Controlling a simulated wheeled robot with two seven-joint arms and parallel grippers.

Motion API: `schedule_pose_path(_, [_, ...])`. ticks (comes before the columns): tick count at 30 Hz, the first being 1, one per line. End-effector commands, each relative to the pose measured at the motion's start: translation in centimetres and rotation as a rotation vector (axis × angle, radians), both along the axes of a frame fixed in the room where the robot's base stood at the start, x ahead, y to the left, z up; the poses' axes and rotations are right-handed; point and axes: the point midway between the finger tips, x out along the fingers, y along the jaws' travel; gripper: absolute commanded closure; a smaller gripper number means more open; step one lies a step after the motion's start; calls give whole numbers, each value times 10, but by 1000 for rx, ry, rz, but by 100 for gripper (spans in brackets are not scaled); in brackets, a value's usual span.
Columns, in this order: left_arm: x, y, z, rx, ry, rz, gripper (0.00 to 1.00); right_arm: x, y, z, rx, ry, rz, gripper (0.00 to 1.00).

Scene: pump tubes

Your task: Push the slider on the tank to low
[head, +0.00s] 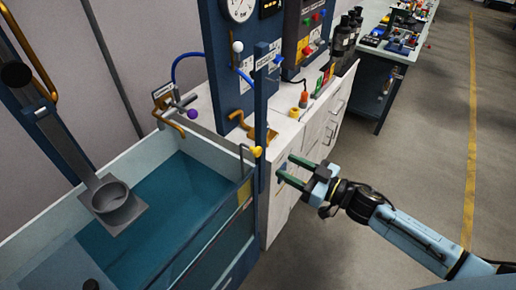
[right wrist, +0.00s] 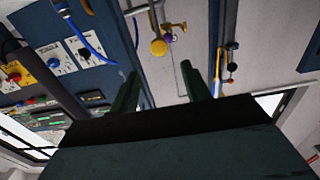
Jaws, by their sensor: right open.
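The tank (head: 210,157) is an open, pale-walled box with blue-green water, at the left and centre of the head view. A yellow knob (head: 256,152), which looks like the slider's handle, is at the tank's right corner beside a blue post; I cannot read its setting. My right gripper (head: 285,168) is open and empty, just right of the knob and apart from it, fingers pointing left. In the right wrist view, the gripper's two dark fingers (right wrist: 160,72) are spread, with a yellow ball (right wrist: 159,47) above and between the tips. My left gripper is not in view.
A blue panel (head: 224,75) with a gauge stands behind the tank. A purple knob (head: 192,114) sits near the tank's back edge. White cabinets (head: 318,128) are beyond my right gripper. A grey cup-like fitting (head: 117,203) hangs over the water. The floor at right is clear.

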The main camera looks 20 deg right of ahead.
Motion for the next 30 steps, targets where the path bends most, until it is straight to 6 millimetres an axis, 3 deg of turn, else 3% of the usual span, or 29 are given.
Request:
schedule_pose_path(9, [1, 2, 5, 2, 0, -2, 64, 54, 41, 2, 2, -3, -3, 53])
schedule_pose_path(15, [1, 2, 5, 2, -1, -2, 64, 76, 59, 1, 2, -1, -3, 53])
schedule_pose_path(28, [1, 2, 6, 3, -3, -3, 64, 85, 66, 0, 0, 0, -3, 53])
schedule_pose_path(30, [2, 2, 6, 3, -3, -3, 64, 85, 65, 0, 0, 0, -3, 60])
